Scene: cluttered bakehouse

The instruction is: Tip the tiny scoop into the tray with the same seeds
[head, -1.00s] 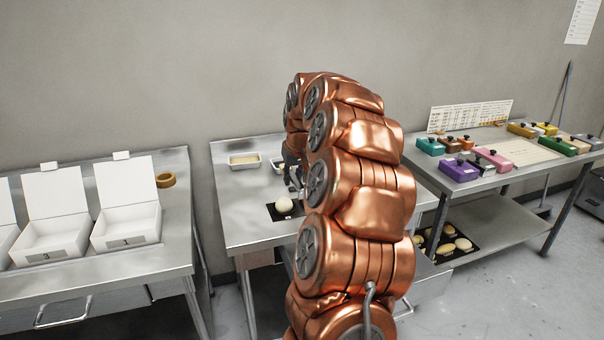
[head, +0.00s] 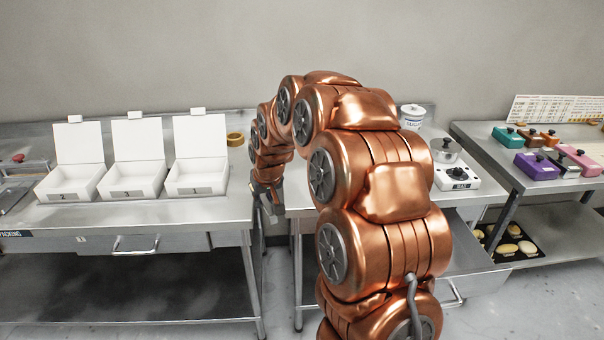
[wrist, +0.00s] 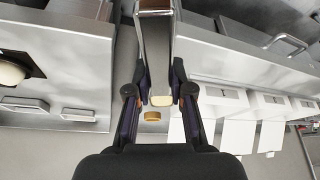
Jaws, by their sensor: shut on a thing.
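My gripper (wrist: 159,72) is shut on a narrow silvery piece (wrist: 155,45) in the wrist view. It fits closely between the fingers and has a brownish far end, and I take it to be the tiny scoop. Whether seeds lie in it, I cannot tell. In the head view my gripper (head: 268,199) hangs low, near the gap between the box table and the middle table, and the scoop cannot be made out. No tray of seeds shows clearly now; my arm hides much of the middle table.
Three open white boxes (head: 134,175) stand on the left table beside a tape roll (head: 235,139). A scale (head: 456,178), a canister (head: 411,117) and an open drawer (head: 465,255) are right of my arm. Coloured blocks (head: 537,166) sit on the right table.

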